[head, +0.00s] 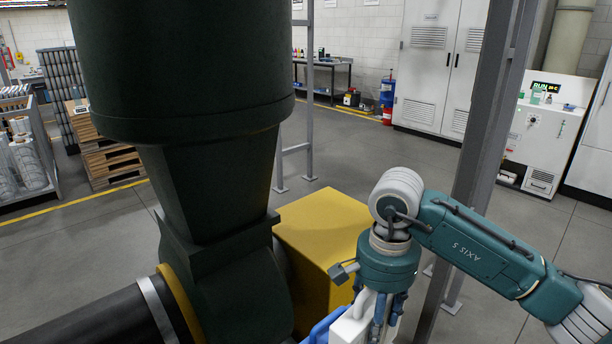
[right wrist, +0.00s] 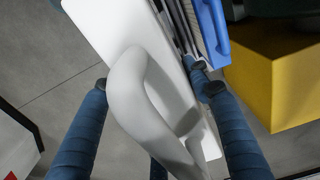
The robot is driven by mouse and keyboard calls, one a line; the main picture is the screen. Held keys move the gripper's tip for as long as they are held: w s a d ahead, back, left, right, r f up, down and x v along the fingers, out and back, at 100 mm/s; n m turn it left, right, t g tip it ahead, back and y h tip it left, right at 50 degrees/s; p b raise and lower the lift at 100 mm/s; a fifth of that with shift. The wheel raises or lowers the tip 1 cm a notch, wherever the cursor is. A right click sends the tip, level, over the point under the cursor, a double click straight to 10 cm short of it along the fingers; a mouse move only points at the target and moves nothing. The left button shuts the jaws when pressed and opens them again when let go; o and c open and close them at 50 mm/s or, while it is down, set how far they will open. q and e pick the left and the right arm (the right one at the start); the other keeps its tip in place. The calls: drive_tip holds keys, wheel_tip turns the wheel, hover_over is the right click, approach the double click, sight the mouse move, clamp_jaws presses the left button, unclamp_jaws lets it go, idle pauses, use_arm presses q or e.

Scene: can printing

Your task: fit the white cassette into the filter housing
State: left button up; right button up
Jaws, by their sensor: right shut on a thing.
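The white cassette (right wrist: 125,35) fills the upper middle of the right wrist view, a flat pale slab with a thick looped handle (right wrist: 127,90). My right gripper (right wrist: 157,88) is shut on it at the handle, with a blue-wrapped finger on each side. In the head view the cassette (head: 350,329) shows only partly at the bottom edge, below my right gripper (head: 387,312). A blue part with a grip (right wrist: 208,35) and grey pleats lie along the cassette's right side. I cannot identify the filter housing for certain. My left gripper is not in view.
A large dark green tapered vessel (head: 185,70) blocks the left-centre, with a black duct (head: 95,323) at its foot. A yellow box (head: 325,235) stands beside it. A grey steel post (head: 482,140) rises close behind my right arm.

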drive_tip(key=s+d+f+n, duration=0.1)
drive_tip(key=s+d+n, duration=0.2)
drive_tip(key=s+n, duration=0.6)
drive_tip(key=s, duration=0.3)
drive_tip(key=shift+s+d+n, duration=0.2)
drive_tip(key=shift+s+n, duration=0.05)
drive_tip(key=shift+n, duration=0.15)
drive_tip(key=shift+a+f, duration=0.1)
drive_tip(key=shift+f, duration=0.05)
